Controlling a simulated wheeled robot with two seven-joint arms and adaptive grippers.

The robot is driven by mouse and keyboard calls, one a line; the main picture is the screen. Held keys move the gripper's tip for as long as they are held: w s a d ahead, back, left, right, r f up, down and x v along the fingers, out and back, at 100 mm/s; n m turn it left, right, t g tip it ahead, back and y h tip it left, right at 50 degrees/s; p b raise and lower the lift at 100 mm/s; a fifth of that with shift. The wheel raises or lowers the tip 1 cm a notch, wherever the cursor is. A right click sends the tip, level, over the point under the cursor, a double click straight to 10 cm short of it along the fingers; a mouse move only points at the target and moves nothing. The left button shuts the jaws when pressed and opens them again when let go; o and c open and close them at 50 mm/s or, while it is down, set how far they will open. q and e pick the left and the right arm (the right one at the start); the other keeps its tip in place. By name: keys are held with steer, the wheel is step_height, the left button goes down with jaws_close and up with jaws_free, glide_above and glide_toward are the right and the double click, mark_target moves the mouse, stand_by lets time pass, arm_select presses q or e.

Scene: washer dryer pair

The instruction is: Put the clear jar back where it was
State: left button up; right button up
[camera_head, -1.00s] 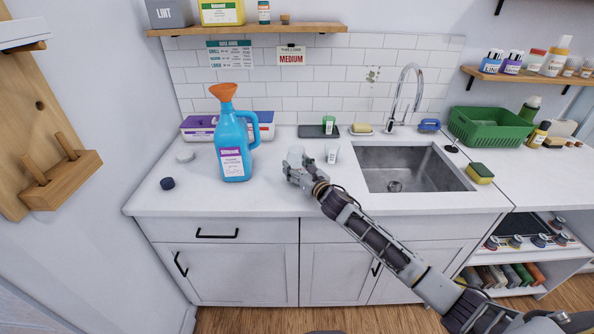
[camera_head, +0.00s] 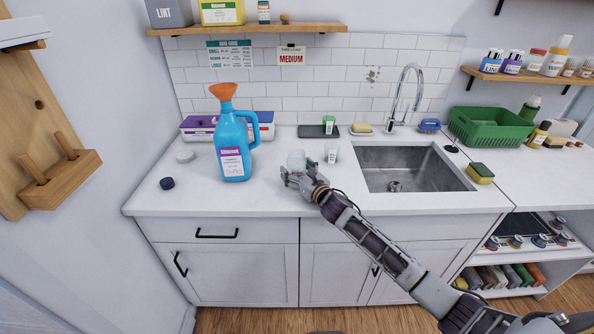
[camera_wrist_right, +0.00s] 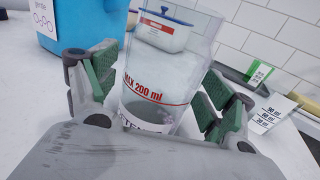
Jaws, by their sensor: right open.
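The clear jar (camera_head: 296,159) stands upright on the white counter, to the right of the blue jug. In the right wrist view the clear jar (camera_wrist_right: 160,75), marked "MAX 200 ml" in red, is between the green-padded fingers. My right gripper (camera_head: 298,176) is low at the counter around the jar. Its fingers (camera_wrist_right: 160,88) are open, with a gap visible on the right side; contact on the left cannot be told. My left gripper is not in view.
The blue jug (camera_head: 232,147) with an orange funnel stands close on the left. A small clear cup with a label (camera_head: 332,152) is just right of the jar. The sink (camera_head: 400,168) lies further right. The front counter strip is mostly clear.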

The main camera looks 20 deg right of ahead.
mark_target(302, 174)
steer(key=shift+r, duration=0.1)
steer(key=shift+v, duration=1.7)
steer(key=shift+s+d, duration=0.2)
steer(key=shift+s, duration=0.5)
steer(key=shift+s+d, duration=0.15)
steer(key=shift+s, duration=0.55)
steer(key=shift+v, duration=1)
steer(key=shift+s+d, duration=0.2)
steer(key=shift+s, duration=0.4)
steer(key=shift+b+v, duration=0.3)
steer(key=shift+v, duration=0.5)
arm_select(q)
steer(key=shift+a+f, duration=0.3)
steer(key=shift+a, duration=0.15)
arm_select(e)
steer(key=shift+s+d, duration=0.1)
steer(key=shift+s, duration=0.3)
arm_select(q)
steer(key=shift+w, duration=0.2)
